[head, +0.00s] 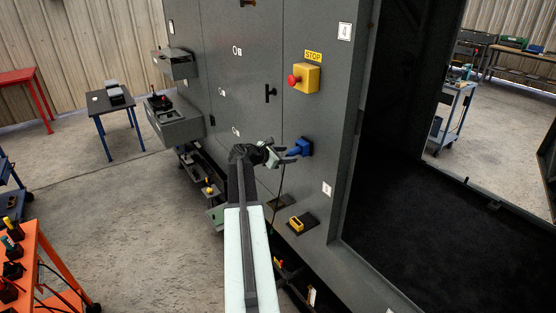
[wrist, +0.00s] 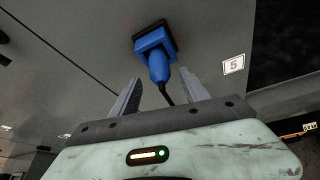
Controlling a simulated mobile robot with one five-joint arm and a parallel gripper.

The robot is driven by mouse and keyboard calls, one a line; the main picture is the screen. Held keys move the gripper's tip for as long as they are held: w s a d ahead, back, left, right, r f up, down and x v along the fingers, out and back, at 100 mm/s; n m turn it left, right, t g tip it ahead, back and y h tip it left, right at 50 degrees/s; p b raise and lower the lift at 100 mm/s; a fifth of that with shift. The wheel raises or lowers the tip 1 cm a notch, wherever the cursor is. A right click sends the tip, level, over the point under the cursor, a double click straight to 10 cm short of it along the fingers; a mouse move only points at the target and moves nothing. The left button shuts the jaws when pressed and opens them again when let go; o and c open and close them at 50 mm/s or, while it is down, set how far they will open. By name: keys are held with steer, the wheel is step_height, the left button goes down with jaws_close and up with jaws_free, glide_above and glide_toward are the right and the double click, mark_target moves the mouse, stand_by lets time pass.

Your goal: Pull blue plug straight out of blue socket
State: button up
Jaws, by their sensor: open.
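The blue socket (head: 305,145) sits low on the grey cabinet front, below the yellow stop box. In the wrist view the blue socket (wrist: 150,38) is at the upper middle, with the blue plug (wrist: 158,68) seated in it and a dark cable running from the plug's end. The plug (head: 294,152) also shows in the head view, partly behind my gripper. My gripper (head: 284,155) is open close to the plug. In the wrist view the two fingers of my gripper (wrist: 162,92) stand on either side of the plug's rear end and cable, with gaps showing.
A yellow box with a red stop button (head: 304,78) juts out above the socket. A black handle (head: 270,92) is on the cabinet door. A yellow item (head: 296,225) sits on a dark plate below. Open drawers (head: 181,126) stick out at left. The cabinet's right bay is open.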

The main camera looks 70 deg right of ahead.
jaws_close()
steer(key=shift+w+a, duration=0.55)
steer(key=shift+a, duration=0.3)
steer(key=shift+w+a, duration=0.5)
steer(key=shift+a, duration=0.3)
steer(key=shift+w+a, duration=0.55)
steer(key=shift+a, duration=0.3)
